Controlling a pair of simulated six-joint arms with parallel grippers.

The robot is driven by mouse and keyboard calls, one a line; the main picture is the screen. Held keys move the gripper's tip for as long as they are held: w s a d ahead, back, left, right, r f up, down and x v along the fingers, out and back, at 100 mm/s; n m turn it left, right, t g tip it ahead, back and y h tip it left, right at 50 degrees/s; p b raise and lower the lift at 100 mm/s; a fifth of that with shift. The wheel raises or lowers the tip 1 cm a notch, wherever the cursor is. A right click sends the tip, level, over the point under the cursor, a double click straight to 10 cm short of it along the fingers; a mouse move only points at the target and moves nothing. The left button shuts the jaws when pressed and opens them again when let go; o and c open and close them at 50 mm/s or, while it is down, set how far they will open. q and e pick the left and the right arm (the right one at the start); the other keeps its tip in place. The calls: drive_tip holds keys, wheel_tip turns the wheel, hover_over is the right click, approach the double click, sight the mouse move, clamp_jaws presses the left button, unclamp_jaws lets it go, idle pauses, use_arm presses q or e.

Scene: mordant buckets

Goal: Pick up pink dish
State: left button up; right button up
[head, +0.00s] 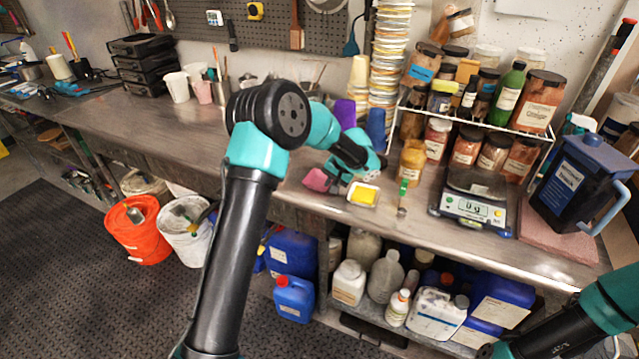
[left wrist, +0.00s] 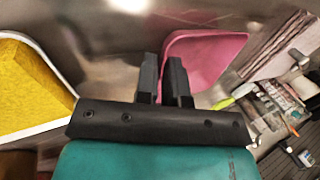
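The pink dish (head: 316,180) is near the front edge of the steel bench in the head view, partly covered by my left gripper (head: 333,184). In the left wrist view the pink dish (left wrist: 208,52) is just beyond the fingers. The left gripper (left wrist: 164,80) has its two black fingers close together, one on each side of the dish's near left rim, with the thin wall appearing pinched between them. I cannot tell whether the dish is clear of the bench. My right arm shows at the lower right of the head view, its gripper out of frame.
The bench to the left is mostly clear.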

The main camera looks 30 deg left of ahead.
idle(0.7)
use_arm(q)
clamp_jaws()
drive_tip(key=shift+r, duration=0.35)
drive_tip(key=shift+s+d+r, duration=0.1)
drive_tip(key=shift+s+r, duration=0.05)
drive_tip(key=shift+r, duration=0.6)
drive_tip(key=shift+s+d+r, duration=0.1)
drive_tip(key=shift+s+r, duration=0.05)
drive_tip(key=shift+r, duration=0.6)
drive_tip(key=s+d, duration=0.3)
drive_tip(key=s, duration=0.4)
drive_tip(key=s+d+r, duration=0.1)
drive_tip(key=s+d, duration=0.2)
drive_tip(key=s, duration=0.4)
drive_tip(key=shift+r, duration=0.2)
drive_tip(key=shift+d, duration=0.1)
